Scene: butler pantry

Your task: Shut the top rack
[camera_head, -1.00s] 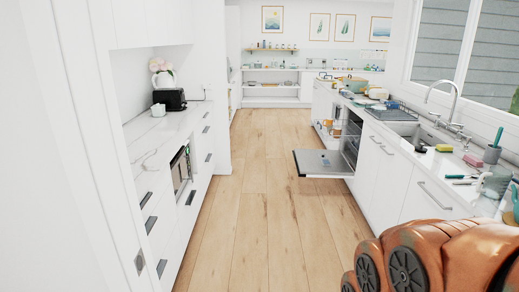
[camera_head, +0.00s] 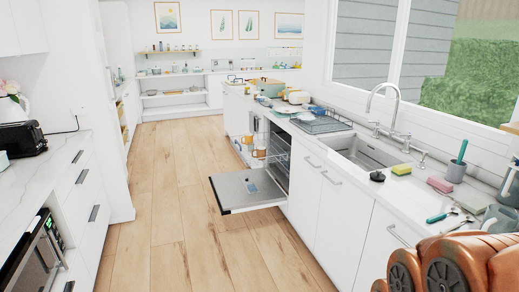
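The dishwasher stands in the right-hand counter run with its door (camera_head: 246,191) folded down over the floor. A rack (camera_head: 279,153) shows at the upper part of its opening and seems to stick out a little, with orange-brown cups or bowls (camera_head: 261,152) near it. At this distance I cannot tell exactly how far the rack is out or which items stand in it. My copper-coloured arm shows at the bottom right; my gripper is not in view.
The wooden floor (camera_head: 178,215) is clear up to the lowered door. The right counter holds a sink (camera_head: 368,152), a dish rack (camera_head: 322,123), sponges and several pots. The left counter has a black toaster (camera_head: 24,139) and an oven (camera_head: 38,255) below.

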